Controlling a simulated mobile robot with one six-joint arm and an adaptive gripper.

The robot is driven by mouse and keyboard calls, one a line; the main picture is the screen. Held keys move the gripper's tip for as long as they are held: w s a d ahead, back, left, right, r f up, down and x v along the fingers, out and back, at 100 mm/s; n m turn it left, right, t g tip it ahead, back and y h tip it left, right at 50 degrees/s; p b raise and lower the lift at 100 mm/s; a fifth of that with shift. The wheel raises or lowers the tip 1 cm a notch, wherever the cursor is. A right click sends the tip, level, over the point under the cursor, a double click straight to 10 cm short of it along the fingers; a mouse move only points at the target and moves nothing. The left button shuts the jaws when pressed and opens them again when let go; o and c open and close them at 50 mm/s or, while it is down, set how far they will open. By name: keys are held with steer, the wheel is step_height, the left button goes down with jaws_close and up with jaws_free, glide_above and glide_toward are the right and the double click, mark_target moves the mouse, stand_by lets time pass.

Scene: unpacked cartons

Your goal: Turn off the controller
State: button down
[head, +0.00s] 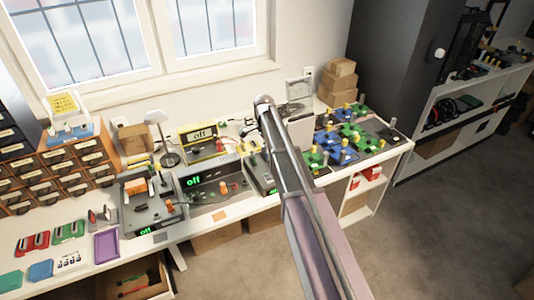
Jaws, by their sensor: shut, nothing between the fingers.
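No label I can read names the controller. Another grey unit (262,178) on the right is partly hidden by my arm.
A desk lamp (164,140) and drawer cabinets (60,170) stand on the left. Blue and green blocks with yellow knobs (350,137) crowd the right. A purple tray (106,246) lies front left. Cardboard boxes (340,80) are stacked behind. Floor at right is clear.

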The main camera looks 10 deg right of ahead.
mark_target(269, 178)
steer(key=shift+s+d+f+b, duration=0.1)
steer(key=shift+s+f+b, duration=0.15)
steer(key=shift+f+b, duration=1.95)
steer(key=shift+s+d+f+b, duration=0.1)
steer(key=shift+s+f+b, duration=0.2)
steer(key=shift+f+b, duration=1.85)
steer(key=shift+s+d+f+b, duration=0.1)
steer(key=shift+s+f+b, duration=0.15)
steer(key=shift+f+b, duration=1.9)
